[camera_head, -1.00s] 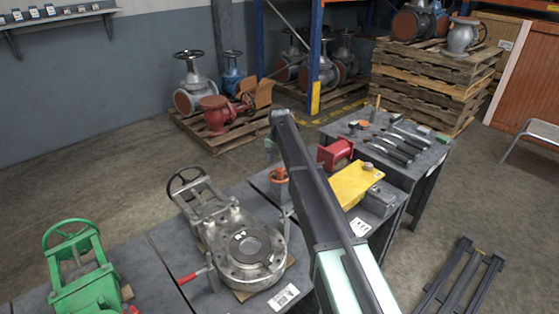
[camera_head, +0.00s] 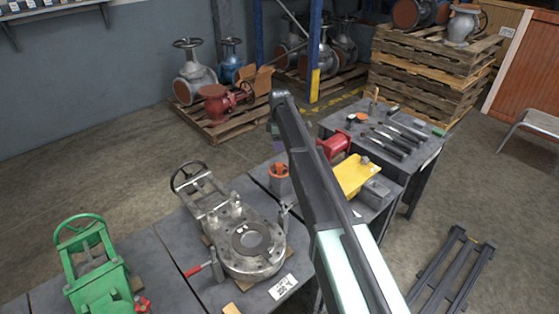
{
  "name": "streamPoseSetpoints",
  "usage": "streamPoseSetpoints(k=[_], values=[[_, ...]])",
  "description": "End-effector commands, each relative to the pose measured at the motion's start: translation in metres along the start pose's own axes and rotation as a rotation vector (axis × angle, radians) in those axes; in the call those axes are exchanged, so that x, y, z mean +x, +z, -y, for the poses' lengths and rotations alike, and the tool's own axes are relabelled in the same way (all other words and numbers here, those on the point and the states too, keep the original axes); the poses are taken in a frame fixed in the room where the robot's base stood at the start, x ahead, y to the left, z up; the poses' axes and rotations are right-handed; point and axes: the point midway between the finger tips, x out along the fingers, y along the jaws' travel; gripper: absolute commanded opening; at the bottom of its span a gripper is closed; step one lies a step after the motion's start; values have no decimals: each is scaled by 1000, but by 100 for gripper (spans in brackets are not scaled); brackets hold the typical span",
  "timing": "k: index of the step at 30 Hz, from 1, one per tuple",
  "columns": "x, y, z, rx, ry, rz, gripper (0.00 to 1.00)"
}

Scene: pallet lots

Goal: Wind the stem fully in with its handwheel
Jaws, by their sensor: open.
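A grey metal valve (camera_head: 248,262) lies flat on the bench, with a round flange facing up. Its yoke (camera_head: 207,192) points to the back left and ends in a black handwheel (camera_head: 187,177). A stem inside the yoke is too small to make out. A green valve (camera_head: 95,272) with a green handwheel (camera_head: 80,231) stands at the left. A small orange handwheel (camera_head: 278,168) stands behind the grey valve, to its right. My arm rises from the lower right toward the top middle. I cannot make out my gripper at its far end.
A red part (camera_head: 334,144), a yellow block (camera_head: 356,174) and a tool table (camera_head: 425,150) lie to the right. Pallets (camera_head: 235,128) with valves stand behind. Floor between is clear.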

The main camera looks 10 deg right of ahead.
Motion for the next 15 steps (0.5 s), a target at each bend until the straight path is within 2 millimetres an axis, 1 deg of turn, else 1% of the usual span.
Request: streamPoseSetpoints(k=[1,2,3,5,6,8,9,11,12,14,15], values=[[0,0,0,211,0,0,58],[-1,0,0,356,0,0,58],[-1,0,0,548,0,0,58],[-1,0,0,836,0,0,58],[-1,0,-1,1029,0,0,58],[-1,0,-1,1318,0,0,58],[-1,1,-1,1511,0,0,58],[-1,1,-1,1799,0,0,58],[-1,1,-1,1991,0,0,58],[-1,1,-1,2279,0,0,58],[-1,1,-1,2472,0,0,58]])
